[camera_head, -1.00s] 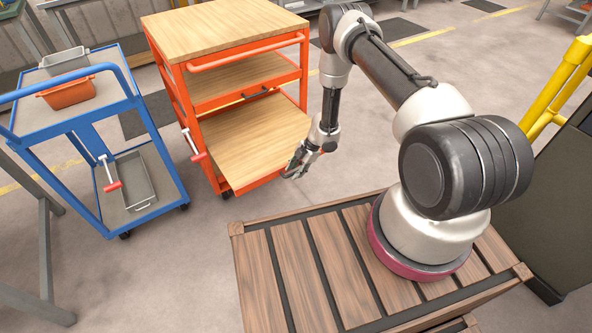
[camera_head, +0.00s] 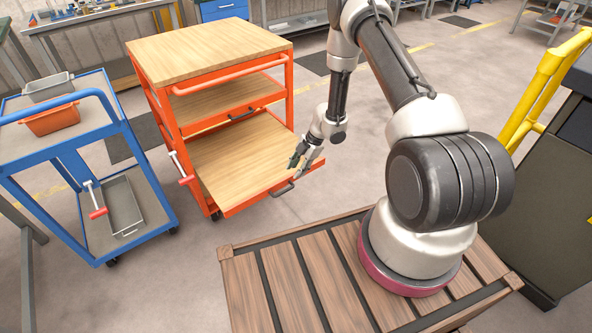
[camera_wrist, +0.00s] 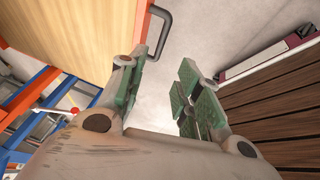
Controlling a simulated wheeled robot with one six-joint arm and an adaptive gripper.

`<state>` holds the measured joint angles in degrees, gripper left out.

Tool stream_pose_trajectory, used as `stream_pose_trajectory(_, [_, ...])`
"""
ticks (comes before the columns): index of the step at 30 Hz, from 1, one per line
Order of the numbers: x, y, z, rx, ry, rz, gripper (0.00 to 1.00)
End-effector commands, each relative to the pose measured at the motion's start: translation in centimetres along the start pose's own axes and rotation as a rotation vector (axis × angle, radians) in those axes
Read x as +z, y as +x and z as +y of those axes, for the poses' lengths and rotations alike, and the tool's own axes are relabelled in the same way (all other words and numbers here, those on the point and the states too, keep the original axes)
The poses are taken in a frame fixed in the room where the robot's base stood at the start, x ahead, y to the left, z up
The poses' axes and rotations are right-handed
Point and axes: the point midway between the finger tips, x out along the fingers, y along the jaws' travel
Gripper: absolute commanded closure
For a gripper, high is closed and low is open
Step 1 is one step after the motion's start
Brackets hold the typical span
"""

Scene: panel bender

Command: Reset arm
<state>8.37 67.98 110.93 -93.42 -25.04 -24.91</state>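My arm stands on my wooden-slatted base, and my gripper (camera_head: 299,160) hangs near the front right corner of the orange cart's pulled-out lower drawer (camera_head: 235,163). In the wrist view my gripper (camera_wrist: 160,85) has its green-padded fingers apart, with only grey floor between them. It holds nothing. The drawer's dark handle (camera_wrist: 158,32) shows just beyond the left finger in the wrist view. I cannot tell from the head view whether a finger touches the drawer.
The orange cart (camera_head: 205,50) has a wooden top. A blue trolley (camera_head: 65,135) at left carries an orange bin (camera_head: 52,119) and grey trays (camera_head: 122,205). A yellow rail (camera_head: 545,85) and dark cabinet stand at right. Floor between is clear.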

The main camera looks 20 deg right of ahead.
Motion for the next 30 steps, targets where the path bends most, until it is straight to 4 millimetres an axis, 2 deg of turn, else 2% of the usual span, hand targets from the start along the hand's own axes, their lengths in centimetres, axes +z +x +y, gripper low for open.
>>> stream_pose_trajectory(8, [0.1,0.0,0.0,-0.001,0.012,-0.004,0.66])
stream_pose_trajectory(10, [1.1,0.0,-0.4,-0.016,0.043,-0.045,0.66])
stream_pose_trajectory(12, [3.1,-0.3,-1.2,-0.031,0.124,-0.121,0.66])
stream_pose_trajectory(14, [4.9,-0.6,-2.9,-0.055,0.226,-0.198,0.66])
stream_pose_trajectory(16, [6.9,-1.6,-5.6,-0.09,0.365,-0.298,0.66])
stream_pose_trajectory(19, [9.1,-6.2,-7.5,-0.098,0.567,-0.456,0.66])
stream_pose_trajectory(23, [9.8,-13.7,-8.8,-0.077,0.797,-0.62,0.66])
stream_pose_trajectory(24, [9.6,-16.2,-9.2,-0.064,0.869,-0.664,0.66])
stream_pose_trajectory(26, [8.9,-20.1,-9.8,-0.045,0.975,-0.721,0.66])
stream_pose_trajectory(27, [8.2,-22.8,-10.3,-0.03,1.048,-0.755,0.66])
stream_pose_trajectory(30, [5.4,-29.1,-11.9,0.009,1.232,-0.816,0.66])
